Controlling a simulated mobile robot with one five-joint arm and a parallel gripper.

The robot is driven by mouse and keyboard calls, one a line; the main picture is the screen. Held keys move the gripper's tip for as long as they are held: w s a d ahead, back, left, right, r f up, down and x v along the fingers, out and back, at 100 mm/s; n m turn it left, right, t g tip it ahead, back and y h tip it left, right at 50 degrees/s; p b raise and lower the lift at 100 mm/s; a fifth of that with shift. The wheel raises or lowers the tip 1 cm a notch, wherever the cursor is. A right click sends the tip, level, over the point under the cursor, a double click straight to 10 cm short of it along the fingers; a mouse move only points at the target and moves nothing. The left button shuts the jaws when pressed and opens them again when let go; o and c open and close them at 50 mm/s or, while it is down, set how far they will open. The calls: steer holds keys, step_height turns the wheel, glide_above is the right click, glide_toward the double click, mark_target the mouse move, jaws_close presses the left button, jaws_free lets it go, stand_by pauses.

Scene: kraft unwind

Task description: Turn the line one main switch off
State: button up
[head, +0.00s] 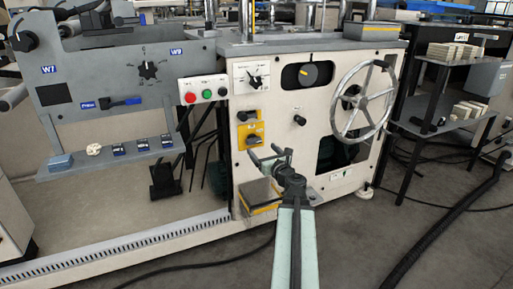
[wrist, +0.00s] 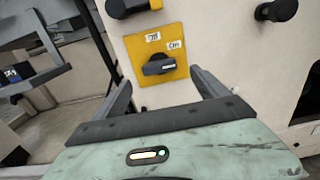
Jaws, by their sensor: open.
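The main switch is a dark rotary handle (wrist: 158,65) on a yellow plate (wrist: 140,48), mounted on the cream machine panel. The handle lies roughly crosswise in the wrist view. In the head view the yellow plate (head: 241,132) shows at the panel's left part, above my gripper. My gripper (head: 267,156) is open and empty. In the wrist view the two fingers of my gripper (wrist: 160,80) stand apart, one on each side below the handle, and no contact shows.
A black and yellow knob (head: 247,115) sits just above the plate, and a black knob (head: 299,120) to its right. A spoked handwheel (head: 343,118) stands out at the panel's right. A yellow-edged step box (head: 260,195) is at the panel's foot. A button box (head: 206,90) is at upper left.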

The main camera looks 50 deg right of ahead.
mark_target(255, 142)
steer(key=x, duration=0.7)
steer(key=shift+w, duration=0.1)
steer(key=shift+c, duration=0.3)
steer(key=shift+a, duration=0.1)
steer(key=c, duration=1.3)
